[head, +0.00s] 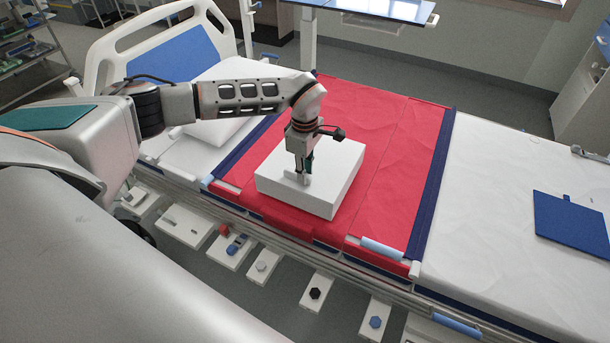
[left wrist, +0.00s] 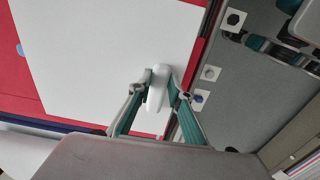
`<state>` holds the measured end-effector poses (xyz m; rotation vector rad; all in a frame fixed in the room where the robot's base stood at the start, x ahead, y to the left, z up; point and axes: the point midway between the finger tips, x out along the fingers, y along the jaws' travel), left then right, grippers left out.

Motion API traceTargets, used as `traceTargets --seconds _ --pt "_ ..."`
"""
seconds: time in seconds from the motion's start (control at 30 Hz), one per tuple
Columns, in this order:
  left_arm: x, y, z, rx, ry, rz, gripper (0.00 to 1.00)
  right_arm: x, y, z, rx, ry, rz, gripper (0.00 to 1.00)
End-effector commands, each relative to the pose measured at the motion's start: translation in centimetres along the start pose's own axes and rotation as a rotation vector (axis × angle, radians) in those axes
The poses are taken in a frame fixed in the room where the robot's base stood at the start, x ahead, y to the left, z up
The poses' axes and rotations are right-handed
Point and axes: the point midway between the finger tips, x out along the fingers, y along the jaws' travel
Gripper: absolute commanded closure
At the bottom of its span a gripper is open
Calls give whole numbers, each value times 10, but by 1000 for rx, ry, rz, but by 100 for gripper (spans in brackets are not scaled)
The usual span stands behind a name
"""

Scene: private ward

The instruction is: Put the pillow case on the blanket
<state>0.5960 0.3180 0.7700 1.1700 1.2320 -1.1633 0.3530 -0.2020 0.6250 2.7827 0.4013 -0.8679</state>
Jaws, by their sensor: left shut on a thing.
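The pillow case is a white, box-shaped case (head: 325,180) with a small white handle on its near side. It is over the red blanket (head: 395,130), which spans the middle of the bed. It looks level and seems to rest on the blanket; a small gap underneath cannot be ruled out. My left gripper (head: 303,178) comes from above and is shut on the handle. In the left wrist view the fingers (left wrist: 158,84) pinch the white handle at the edge of the case (left wrist: 110,50). My right gripper is not in view.
A white pillow (head: 215,128) lies at the head of the bed, left of the blanket. A dark blue flat item (head: 570,222) lies on the white sheet (head: 490,190) at right. An overbed table (head: 385,10) stands behind. Bed rails run along the near edge.

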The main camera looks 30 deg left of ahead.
Motion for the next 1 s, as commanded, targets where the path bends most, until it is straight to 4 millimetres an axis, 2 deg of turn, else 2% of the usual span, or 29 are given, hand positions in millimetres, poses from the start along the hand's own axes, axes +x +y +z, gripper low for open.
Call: traceTargets --seconds 0.1,0.27,0.3,0.37,0.77,0.87,1.0 --pt "12 0 0 -1 -2 1 100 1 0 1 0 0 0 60" --pt "12 1 0 0 -2 2 100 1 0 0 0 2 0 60" --pt "13 0 0 0 -1 0 79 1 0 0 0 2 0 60" --pt "13 0 0 0 -1 0 64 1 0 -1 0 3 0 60" --pt "10 0 0 -1 -1 1 64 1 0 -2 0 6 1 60" --pt "-1 1 0 0 0 3 64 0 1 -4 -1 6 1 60" --pt "-27 2 0 0 -1 5 64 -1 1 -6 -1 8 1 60"
